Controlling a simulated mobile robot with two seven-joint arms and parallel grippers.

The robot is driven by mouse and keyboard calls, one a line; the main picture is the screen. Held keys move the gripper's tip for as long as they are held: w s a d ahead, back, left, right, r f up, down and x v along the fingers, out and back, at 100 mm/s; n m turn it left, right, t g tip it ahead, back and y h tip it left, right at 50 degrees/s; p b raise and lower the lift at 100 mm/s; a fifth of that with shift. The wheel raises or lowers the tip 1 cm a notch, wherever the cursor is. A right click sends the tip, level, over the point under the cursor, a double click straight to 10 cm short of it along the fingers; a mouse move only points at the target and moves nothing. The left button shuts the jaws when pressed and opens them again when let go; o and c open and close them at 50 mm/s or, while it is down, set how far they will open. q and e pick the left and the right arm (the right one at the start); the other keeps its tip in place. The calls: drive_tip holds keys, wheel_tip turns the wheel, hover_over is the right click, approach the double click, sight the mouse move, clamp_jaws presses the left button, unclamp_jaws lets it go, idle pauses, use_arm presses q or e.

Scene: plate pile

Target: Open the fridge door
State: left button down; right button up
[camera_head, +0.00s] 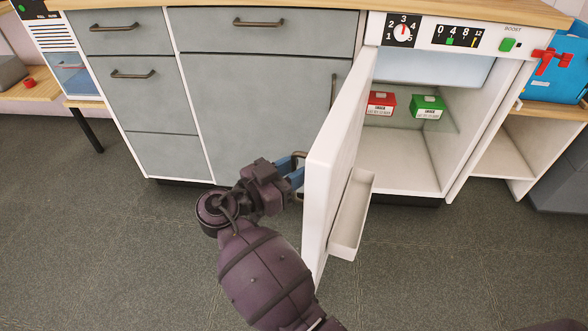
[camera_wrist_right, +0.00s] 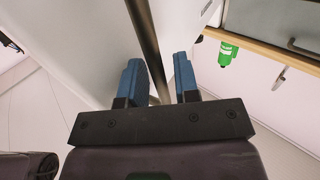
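The white fridge door (camera_head: 335,150) stands open, swung out toward me, with a white shelf bin (camera_head: 352,215) on its inner side. The door's bar handle (camera_head: 299,155) is on its outer face, partly hidden by my right gripper (camera_head: 291,178). In the right wrist view, the dark handle bar (camera_wrist_right: 147,45) runs between the two blue fingers of the right gripper (camera_wrist_right: 159,80). The fingers are apart, with a visible gap between the bar and the right-hand finger. My left gripper is not in view.
Inside the fridge (camera_head: 405,160), a red box (camera_head: 380,104) and a green box (camera_head: 428,107) sit on a glass shelf. Grey cabinets (camera_head: 262,95) stand left of the door. The floor (camera_head: 120,240) in front is clear.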

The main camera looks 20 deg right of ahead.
drive_tip(key=shift+o, duration=0.4)
drive_tip(key=shift+a, duration=0.1)
use_arm(q)
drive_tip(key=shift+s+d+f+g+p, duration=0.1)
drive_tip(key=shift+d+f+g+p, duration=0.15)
drive_tip(key=shift+p, duration=0.25)
use_arm(e)
drive_tip(key=v, duration=0.7)
drive_tip(key=shift+a, duration=0.15)
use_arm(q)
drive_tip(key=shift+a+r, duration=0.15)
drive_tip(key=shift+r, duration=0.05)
use_arm(e)
drive_tip(key=shift+s, duration=0.1)
